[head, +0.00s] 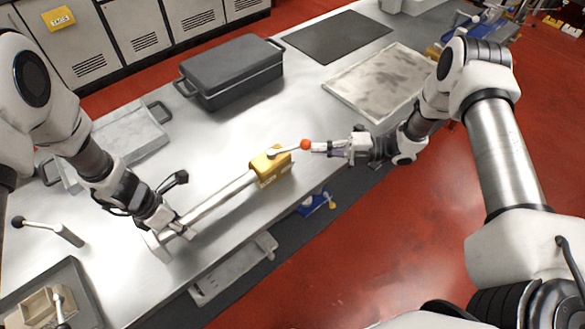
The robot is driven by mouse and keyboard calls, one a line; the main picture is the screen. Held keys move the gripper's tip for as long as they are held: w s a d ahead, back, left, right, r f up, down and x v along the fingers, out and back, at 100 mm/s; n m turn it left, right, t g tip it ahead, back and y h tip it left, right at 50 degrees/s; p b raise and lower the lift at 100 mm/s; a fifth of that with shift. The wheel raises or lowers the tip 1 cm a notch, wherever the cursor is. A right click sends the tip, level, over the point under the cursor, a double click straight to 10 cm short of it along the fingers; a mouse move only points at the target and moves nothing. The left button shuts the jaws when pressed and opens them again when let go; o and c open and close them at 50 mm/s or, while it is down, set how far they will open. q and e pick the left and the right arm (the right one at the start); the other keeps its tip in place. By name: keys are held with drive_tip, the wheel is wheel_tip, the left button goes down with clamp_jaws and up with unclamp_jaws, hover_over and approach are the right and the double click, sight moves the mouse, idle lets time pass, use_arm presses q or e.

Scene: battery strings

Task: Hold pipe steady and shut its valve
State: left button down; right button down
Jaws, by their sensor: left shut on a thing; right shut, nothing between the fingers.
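A silver pipe (222,196) lies along the bench near its front edge. A yellow valve body (271,168) sits at its right end. A lever handle (287,150) comes off the top of the valve, pointing right, with a red-orange knob (305,145) at its tip. My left gripper (181,222) is shut on the pipe near its left end. My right gripper (322,147) is shut and empty, with its tips right beside the knob; I cannot tell whether they touch it.
A dark lidded box (232,72) stands behind the pipe. A grey tray (378,82) and a black mat (338,36) lie at the back right. A loose lever (50,231) and a dark tray (88,296) are at the left. The bench's front edge is close to the valve.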

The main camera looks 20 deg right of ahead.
drive_tip(key=shift+w, duration=0.1)
idle(0.4)
drive_tip(key=s+v, duration=0.2)
drive_tip(key=v, duration=0.9)
drive_tip(key=shift+s+a+r, duration=0.15)
drive_tip(key=shift+a+r, duration=0.05)
drive_tip(key=shift+r, duration=0.1)
use_arm(q)
drive_tip(key=c, duration=0.8)
unclamp_jaws()
drive_tip(key=shift+o, duration=0.2)
